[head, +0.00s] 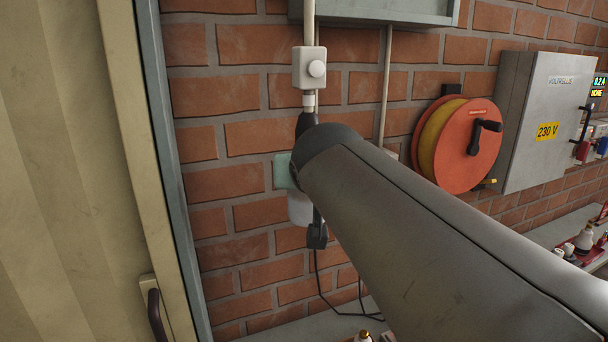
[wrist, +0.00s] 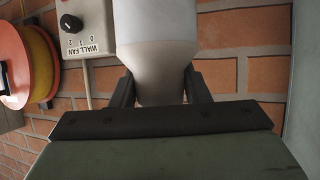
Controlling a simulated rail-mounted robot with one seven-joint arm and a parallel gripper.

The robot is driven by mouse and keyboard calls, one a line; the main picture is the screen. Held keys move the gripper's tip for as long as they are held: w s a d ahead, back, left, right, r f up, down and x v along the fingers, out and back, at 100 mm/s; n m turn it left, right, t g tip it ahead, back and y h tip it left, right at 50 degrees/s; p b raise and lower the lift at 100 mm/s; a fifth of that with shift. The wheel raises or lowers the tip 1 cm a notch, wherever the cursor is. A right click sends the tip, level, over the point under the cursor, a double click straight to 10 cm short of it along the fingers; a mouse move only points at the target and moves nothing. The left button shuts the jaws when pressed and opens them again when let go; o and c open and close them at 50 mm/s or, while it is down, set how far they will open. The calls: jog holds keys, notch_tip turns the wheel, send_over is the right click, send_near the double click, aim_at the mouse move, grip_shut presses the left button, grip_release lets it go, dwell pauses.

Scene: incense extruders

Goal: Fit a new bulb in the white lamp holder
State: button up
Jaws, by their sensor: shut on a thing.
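My gripper (wrist: 160,76) is shut on a white, rounded body that looks like a bulb (wrist: 157,32). Its dark fingers press on both sides of the narrower greyish end, and the wider white end extends away from the gripper. In the head view, a white part (head: 300,209) shows just below my arm, in front of the brick wall. A black tapered fitting (head: 306,122) hangs on the conduit above my arm. I cannot clearly make out the white lamp holder; my arm covers the area below that fitting.
A white switch box (head: 310,68) sits on the conduit. An orange cable reel (head: 468,146) and a grey electrical cabinet (head: 540,120) are on the right. The wall-fan switch (wrist: 82,30) shows in the wrist view. A door (head: 70,170) stands left; a cluttered bench (head: 545,232) is lower right.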

jog(key=shift+r, duration=0.8)
dwell(0.8)
jog(key=shift+n+y+p, duration=0.5)
jog(key=shift+n+y, duration=0.4)
jog(key=shift+y, duration=0.1)
jog(key=shift+a, duration=0.1)
jog(key=shift+n+g+y+b, duration=0.3)
jog(key=shift+r, duration=0.15)
jog(key=shift+n+y+b, duration=0.3)
jog(key=shift+b, duration=0.1)
jog(key=shift+r+n+y, duration=0.15)
jog(key=shift+n+y, duration=0.15)
